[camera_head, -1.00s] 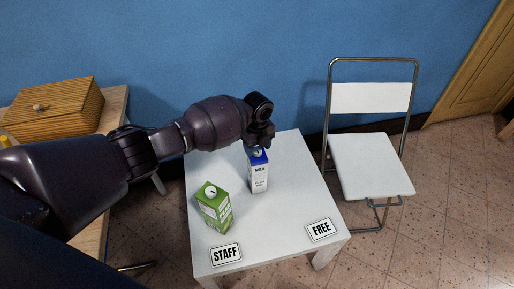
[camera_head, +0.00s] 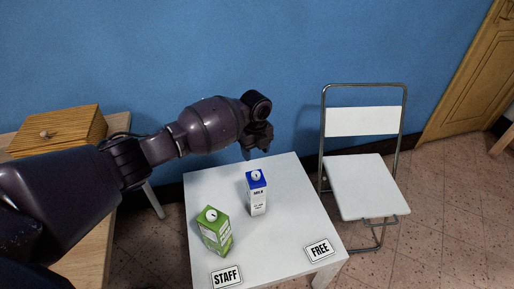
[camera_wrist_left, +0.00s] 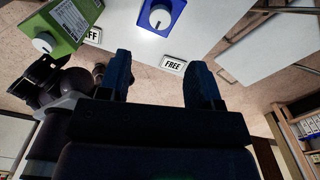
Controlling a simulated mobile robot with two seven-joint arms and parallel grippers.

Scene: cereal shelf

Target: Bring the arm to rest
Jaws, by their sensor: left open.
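My left arm comes in from the left in the head view, with its left gripper (camera_head: 255,150) above the far part of the white table. In the left wrist view its two dark fingers (camera_wrist_left: 160,80) are apart with nothing between them. A blue-and-white milk carton (camera_head: 258,196) stands upright on the table below the gripper, apart from it. It also shows in the left wrist view (camera_wrist_left: 160,17). A green carton (camera_head: 214,232) stands to its left, nearer the front, and shows in the left wrist view (camera_wrist_left: 62,24). My right gripper is not recognisable in either view.
The white table (camera_head: 290,205) carries a STAFF sign (camera_head: 227,277) and a FREE sign (camera_head: 320,249) along its front. A white folding chair (camera_head: 362,185) stands to the right. A wooden box (camera_head: 60,132) sits on a wooden desk (camera_head: 95,240) at left. Blue wall lies behind.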

